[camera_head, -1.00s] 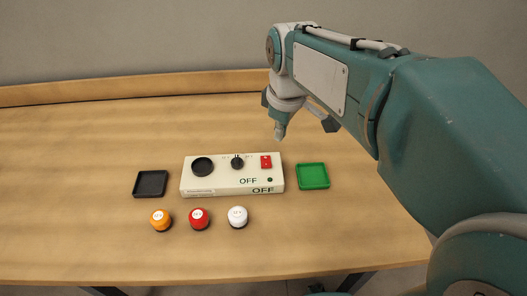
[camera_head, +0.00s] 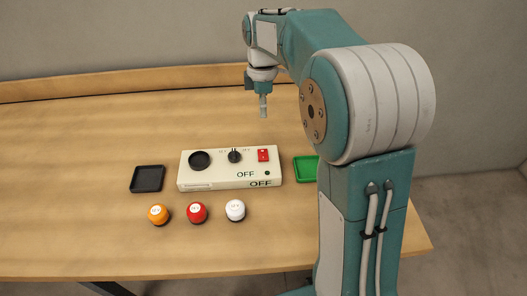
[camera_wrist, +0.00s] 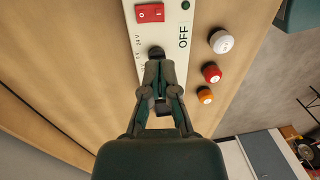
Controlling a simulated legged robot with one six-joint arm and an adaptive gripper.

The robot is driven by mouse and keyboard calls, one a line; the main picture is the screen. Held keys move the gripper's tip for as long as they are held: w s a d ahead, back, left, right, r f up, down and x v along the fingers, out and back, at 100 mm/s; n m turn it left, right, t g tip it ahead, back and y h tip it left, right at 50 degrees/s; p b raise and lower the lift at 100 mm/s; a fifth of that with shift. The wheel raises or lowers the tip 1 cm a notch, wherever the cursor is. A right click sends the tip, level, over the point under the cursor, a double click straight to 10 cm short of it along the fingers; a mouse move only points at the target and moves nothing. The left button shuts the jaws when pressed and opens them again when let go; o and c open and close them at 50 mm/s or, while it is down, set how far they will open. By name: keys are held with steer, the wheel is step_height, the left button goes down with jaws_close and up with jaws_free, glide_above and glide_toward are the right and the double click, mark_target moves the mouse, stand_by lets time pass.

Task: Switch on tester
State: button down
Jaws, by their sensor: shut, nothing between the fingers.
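The tester is a white box (camera_head: 210,178) in the middle of the table, marked OFF in two places. Its red rocker switch (camera_head: 263,155) is at the right of its top, a black knob (camera_head: 235,156) in the middle and a round black socket (camera_head: 199,160) at the left. A small dark green lamp (camera_head: 267,173) is on its front part. My gripper (camera_head: 263,116) is shut and empty, pointing down above and behind the tester. In the wrist view, the fingers (camera_wrist: 160,66) overlap the tester near the knob, and the red switch (camera_wrist: 150,13) is at the top edge.
Orange (camera_head: 158,214), red (camera_head: 197,213) and white (camera_head: 235,210) round-topped pieces stand in front of the tester. A black tray (camera_head: 147,179) lies left of it. A green tray (camera_head: 305,169) lies right, partly hidden by my arm. The table's left side is clear.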

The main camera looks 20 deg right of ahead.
mark_target(263, 155)
steer(key=f, duration=0.4)
steer(key=s+f, duration=0.1)
steer(key=f, duration=0.9)
steer(key=shift+s+a, duration=0.15)
steer(key=shift+s, duration=0.2)
steer(key=shift+f, duration=0.2)
steer(key=shift+w+r, duration=0.35)
steer(key=shift+w, duration=0.3)
